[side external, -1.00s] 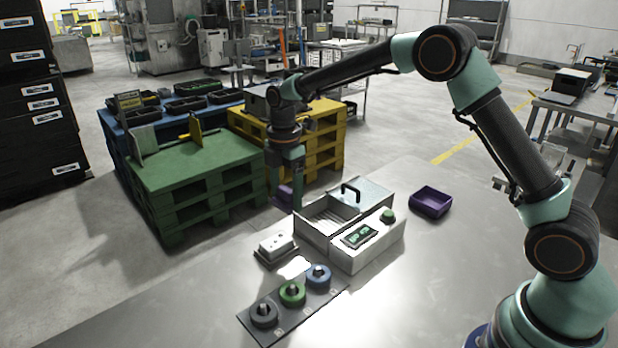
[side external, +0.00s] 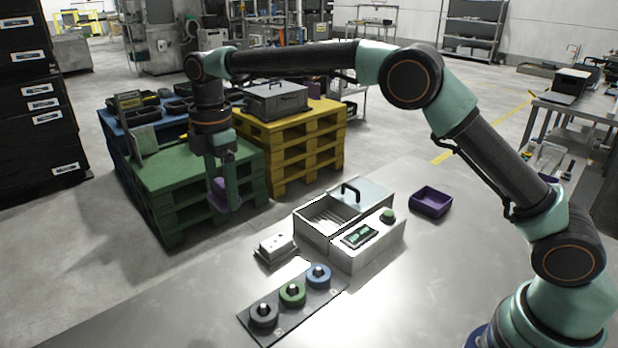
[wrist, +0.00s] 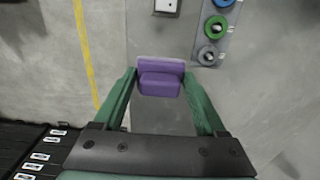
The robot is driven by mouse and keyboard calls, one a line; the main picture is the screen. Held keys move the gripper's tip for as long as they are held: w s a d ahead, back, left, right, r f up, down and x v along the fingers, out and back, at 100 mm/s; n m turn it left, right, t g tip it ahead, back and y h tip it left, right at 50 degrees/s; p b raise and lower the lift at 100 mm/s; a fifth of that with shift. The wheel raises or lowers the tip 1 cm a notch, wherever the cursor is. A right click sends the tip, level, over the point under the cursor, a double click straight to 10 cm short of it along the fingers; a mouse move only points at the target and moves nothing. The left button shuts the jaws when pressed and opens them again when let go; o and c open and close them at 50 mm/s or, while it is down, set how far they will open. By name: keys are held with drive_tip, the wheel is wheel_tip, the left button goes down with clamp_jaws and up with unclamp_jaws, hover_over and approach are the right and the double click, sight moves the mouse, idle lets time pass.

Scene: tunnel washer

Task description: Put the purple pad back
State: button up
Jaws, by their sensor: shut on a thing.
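My gripper (side external: 224,205) is shut on the purple pad (side external: 217,188). In the wrist view the pad (wrist: 160,70) sits between my two green fingers (wrist: 160,82). In the side view my fingers point down and partly hide the pad, which appears in front of the green pallet (side external: 183,165). An empty-looking purple tray (side external: 431,203) lies on the grey table to the right of the washer box, well apart from my gripper.
The washer box (side external: 309,224) has an open bay and a handled lid. A white switch box (side external: 275,248) and a plate with grey, green and blue knobs (side external: 292,294) are in front. Yellow (side external: 300,150) and blue pallets stand behind.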

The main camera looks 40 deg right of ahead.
sight(238, 274)
wheel_tip(238, 274, down, 19)
drive_tip(key=shift+r, duration=0.1)
idle(0.4)
drive_tip(key=shift+f, duration=0.2)
drive_tip(key=o, duration=1.1)
drive_tip(key=shift+o, duration=0.2)
